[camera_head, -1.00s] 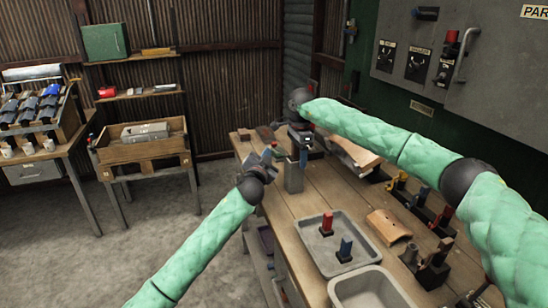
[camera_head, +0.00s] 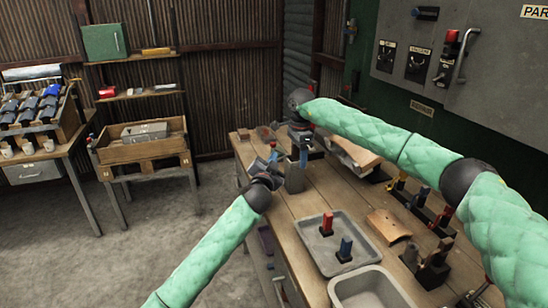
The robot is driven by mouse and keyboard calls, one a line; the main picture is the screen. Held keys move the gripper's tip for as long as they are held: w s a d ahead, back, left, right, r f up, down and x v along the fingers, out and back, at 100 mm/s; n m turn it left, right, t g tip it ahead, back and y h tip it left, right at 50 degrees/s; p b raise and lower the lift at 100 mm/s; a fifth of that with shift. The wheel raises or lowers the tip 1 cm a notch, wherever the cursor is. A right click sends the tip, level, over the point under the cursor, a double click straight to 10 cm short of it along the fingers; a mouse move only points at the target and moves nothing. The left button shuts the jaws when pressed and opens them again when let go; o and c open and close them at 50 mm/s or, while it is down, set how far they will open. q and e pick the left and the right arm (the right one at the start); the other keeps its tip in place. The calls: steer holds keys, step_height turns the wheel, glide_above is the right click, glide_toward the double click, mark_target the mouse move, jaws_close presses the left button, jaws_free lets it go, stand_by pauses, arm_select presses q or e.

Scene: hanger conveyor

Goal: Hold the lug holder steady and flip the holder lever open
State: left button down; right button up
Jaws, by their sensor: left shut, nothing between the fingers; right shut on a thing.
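A grey block-shaped holder (camera_head: 294,180) stands upright near the far left end of the wooden workbench; I take it for the lug holder. A small blue part (camera_head: 303,158) shows just behind and above it, under my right gripper; I cannot tell whether this is the lever. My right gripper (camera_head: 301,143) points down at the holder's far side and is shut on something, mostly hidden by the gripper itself. My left gripper (camera_head: 273,164) is shut and empty, close at the holder's left side. Whether it touches the holder is too small to tell.
On the wooden workbench (camera_head: 308,205), a grey tray (camera_head: 319,262) holds a red and a blue lug. Another grey tray (camera_head: 395,304) stands nearer. A curved tan piece (camera_head: 388,224) and black stands with coloured lugs (camera_head: 423,200) are to the right. Floor left of the bench is clear.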

arm_select(q)
steer(key=shift+s+d, duration=0.45)
steer(key=shift+s, duration=0.25)
steer(key=shift+s+d, duration=0.4)
steer(key=shift+s, duration=0.3)
steer(key=shift+s+d, duration=0.1)
steer(key=s+d, duration=0.1)
steer(key=s, duration=0.1)
steer(key=s+d, duration=0.1)
steer(key=s, duration=0.1)
steer(key=shift+d+r, duration=0.1)
steer(key=shift+d, duration=0.05)
arm_select(e)
steer(key=o, duration=1.3)
